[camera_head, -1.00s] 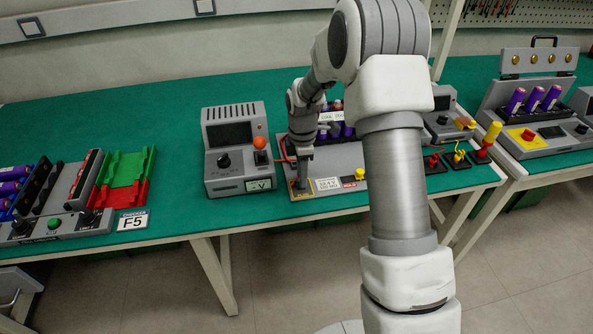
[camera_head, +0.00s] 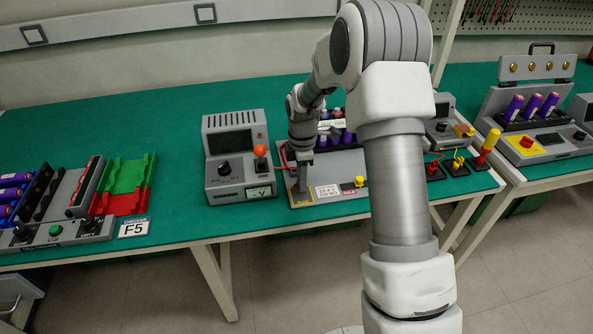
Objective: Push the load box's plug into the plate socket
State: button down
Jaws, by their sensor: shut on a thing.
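The load box (camera_head: 236,155) is a grey unit with a dark screen, a black knob, an orange ball-topped lever and a "V" label. A red cable (camera_head: 281,158) runs from its right side toward my gripper. My gripper (camera_head: 302,186) points down at the front left corner of the grey plate (camera_head: 328,174), inside a yellow-outlined area. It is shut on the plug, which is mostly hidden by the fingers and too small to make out. The socket is hidden under the gripper, so I cannot tell whether the plug is in it.
Purple cells stand at the plate's back, partly behind my arm. A yellow knob (camera_head: 360,181) and a white label (camera_head: 327,191) are on the plate's front. Green and red trays (camera_head: 127,180) lie left, with free green bench between.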

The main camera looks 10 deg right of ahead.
notch_tip(320, 180, up, 2)
jog(key=shift+r+p, duration=0.25)
jog(key=shift+p, duration=0.4)
jog(key=w+r+p, duration=0.2)
jog(key=w+p, duration=0.4)
jog(key=w, duration=0.2)
jog(key=shift+w+d+f+b, duration=0.15)
jog(key=shift+f+b, duration=0.75)
jog(key=shift+f, duration=0.45)
jog(key=shift+w+f+b, duration=0.1)
jog(key=shift+f+b, duration=0.8)
jog(key=shift+f, duration=0.4)
jog(key=shift+f, duration=0.15)
